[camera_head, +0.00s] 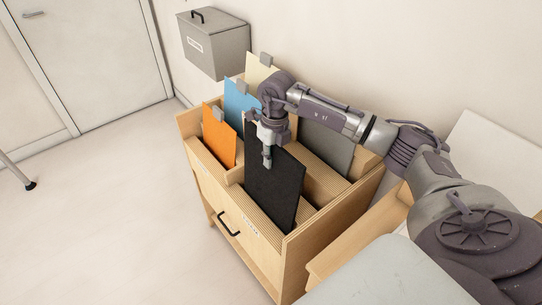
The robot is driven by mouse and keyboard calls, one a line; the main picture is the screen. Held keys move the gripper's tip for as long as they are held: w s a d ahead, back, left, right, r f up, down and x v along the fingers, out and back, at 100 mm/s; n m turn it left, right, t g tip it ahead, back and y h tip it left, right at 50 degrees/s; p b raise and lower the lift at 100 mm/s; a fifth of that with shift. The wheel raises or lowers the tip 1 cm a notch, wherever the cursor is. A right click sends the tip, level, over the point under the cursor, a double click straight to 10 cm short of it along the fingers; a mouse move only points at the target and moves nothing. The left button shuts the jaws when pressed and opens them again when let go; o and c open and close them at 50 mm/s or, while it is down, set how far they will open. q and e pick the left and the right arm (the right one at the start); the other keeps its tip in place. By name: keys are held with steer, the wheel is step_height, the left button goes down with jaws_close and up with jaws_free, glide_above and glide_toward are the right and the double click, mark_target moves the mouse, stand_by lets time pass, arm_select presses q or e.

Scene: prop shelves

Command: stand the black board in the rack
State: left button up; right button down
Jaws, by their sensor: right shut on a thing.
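The black board (274,187) stands upright and slightly tilted at the front of the wooden rack (321,187). Its lower part is down among the rack's ribbed slots; whether its bottom edge touches the slot floor is hidden. My right gripper (267,160) is at the board's upper part, shut on it, with one finger visible on the near face. My left gripper is not in view.
An orange board (219,141), a blue board (238,103), a cream board (259,72) and a grey board (327,146) stand in the rack around the black one. A grey box (214,45) hangs on the wall behind. Open floor lies left.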

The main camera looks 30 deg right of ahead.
mark_target(271, 180)
steer(key=shift+f+b, duration=3.25)
steer(key=shift+f, duration=1.55)
steer(key=c, duration=1.2)
jaws_free()
steer(key=r, duration=0.8)
steer(key=d+r, duration=0.1)
steer(key=r, duration=0.3)
